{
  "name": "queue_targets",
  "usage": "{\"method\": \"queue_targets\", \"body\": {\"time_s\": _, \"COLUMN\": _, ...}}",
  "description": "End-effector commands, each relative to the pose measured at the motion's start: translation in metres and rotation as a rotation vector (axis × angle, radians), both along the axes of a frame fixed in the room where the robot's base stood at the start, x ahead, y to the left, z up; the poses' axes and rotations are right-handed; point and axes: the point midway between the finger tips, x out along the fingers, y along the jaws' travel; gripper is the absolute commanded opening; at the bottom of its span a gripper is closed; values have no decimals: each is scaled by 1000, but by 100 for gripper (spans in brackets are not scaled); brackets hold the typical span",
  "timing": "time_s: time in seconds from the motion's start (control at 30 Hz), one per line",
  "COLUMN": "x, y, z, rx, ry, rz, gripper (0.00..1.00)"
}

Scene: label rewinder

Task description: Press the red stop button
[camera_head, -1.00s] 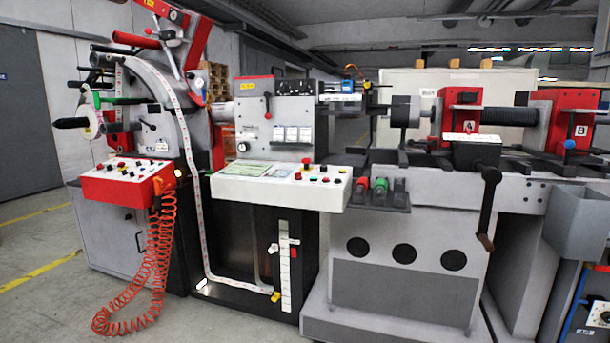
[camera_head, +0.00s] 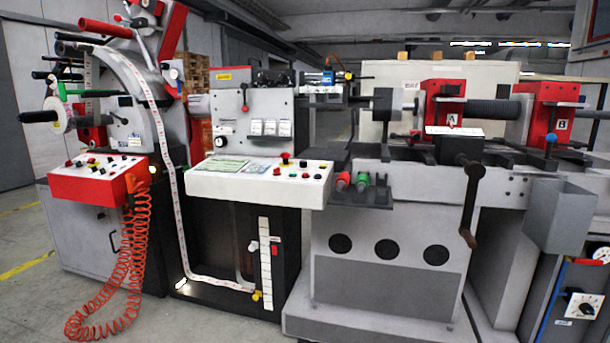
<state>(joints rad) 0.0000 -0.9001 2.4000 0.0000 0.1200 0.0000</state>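A red mushroom-shaped button (camera_head: 285,157) stands at the back edge of the white control panel (camera_head: 255,186), in the middle of the machine. Several small red, green and dark buttons sit in front of and beside it on the same panel. A second control box (camera_head: 88,186), red with a white top, stands to the left and carries several small knobs, some of them red. My gripper does not show in the picture. Nothing blocks the view of the red mushroom button.
An orange coiled hose (camera_head: 121,268) hangs from the red box to the floor. A black crank handle (camera_head: 470,200) sticks out at right, near a grey bin (camera_head: 560,214). Red and green air fittings (camera_head: 352,181) sit right of the white panel. Open floor lies at lower left.

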Motion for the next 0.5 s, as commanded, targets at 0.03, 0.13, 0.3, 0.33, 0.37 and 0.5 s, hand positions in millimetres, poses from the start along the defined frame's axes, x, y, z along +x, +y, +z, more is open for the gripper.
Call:
{"method": "queue_targets", "body": {"time_s": 0.03, "x": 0, "y": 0, "z": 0, "rx": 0, "ry": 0, "rz": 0, "gripper": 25}}
{"method": "queue_targets", "body": {"time_s": 0.13, "x": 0, "y": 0, "z": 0, "rx": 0, "ry": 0, "rz": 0, "gripper": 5}}
{"method": "queue_targets", "body": {"time_s": 0.3, "x": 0, "y": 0, "z": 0, "rx": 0, "ry": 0, "rz": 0, "gripper": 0}}
{"method": "queue_targets", "body": {"time_s": 0.33, "x": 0, "y": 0, "z": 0, "rx": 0, "ry": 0, "rz": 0, "gripper": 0}}
{"method": "queue_targets", "body": {"time_s": 0.37, "x": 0, "y": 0, "z": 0, "rx": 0, "ry": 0, "rz": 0, "gripper": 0}}
{"method": "queue_targets", "body": {"time_s": 0.5, "x": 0, "y": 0, "z": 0, "rx": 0, "ry": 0, "rz": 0, "gripper": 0}}
